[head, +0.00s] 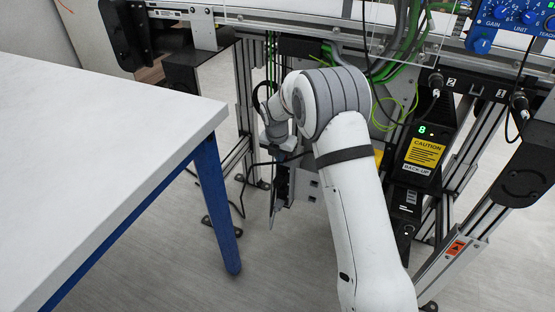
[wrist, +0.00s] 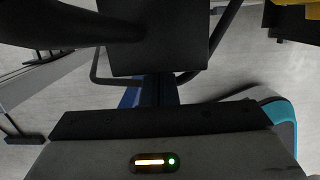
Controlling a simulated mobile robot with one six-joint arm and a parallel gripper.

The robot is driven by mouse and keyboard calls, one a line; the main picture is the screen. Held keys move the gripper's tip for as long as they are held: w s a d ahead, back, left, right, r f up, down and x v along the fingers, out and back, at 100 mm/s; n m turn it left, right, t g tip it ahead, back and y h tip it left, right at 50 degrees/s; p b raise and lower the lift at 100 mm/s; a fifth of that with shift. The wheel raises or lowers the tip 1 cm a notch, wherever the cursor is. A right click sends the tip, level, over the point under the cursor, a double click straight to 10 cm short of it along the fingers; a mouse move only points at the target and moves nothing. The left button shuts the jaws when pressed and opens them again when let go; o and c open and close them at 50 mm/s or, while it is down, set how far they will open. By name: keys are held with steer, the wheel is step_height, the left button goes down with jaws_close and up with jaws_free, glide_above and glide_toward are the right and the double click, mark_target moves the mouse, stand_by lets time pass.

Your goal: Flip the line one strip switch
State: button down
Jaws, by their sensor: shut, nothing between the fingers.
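My white and grey arm reaches down beside the conveyor frame in the head view. My gripper (head: 276,200) is partly hidden behind the arm, low between the table and the conveyor, and appears shut and empty. I cannot make out a strip switch in the head view. In the wrist view, a grey body with a black edge (wrist: 155,120) fills the bottom, with a lit orange bar and a green dot. I cannot tell whether this body is the strip or part of my own arm. A dark block (wrist: 155,40) covers the upper middle.
A white table (head: 95,125) with a blue leg (head: 217,205) stands at left. The conveyor frame (head: 245,90) carries green cables. A black unit with a yellow caution label (head: 424,154) and a green digit is at right. A blue control panel (head: 515,18) is at upper right.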

steer(key=shift+a, duration=0.15)
steer(key=shift+r+p, duration=0.85)
steer(key=s+a+r+p, duration=0.2)
steer(key=s+r+p, duration=0.1)
steer(key=s+r, duration=0.4)
steer(key=shift+a+r, duration=0.35)
steer(key=shift+r, duration=0.5)
steer(key=shift+r, duration=0.15)
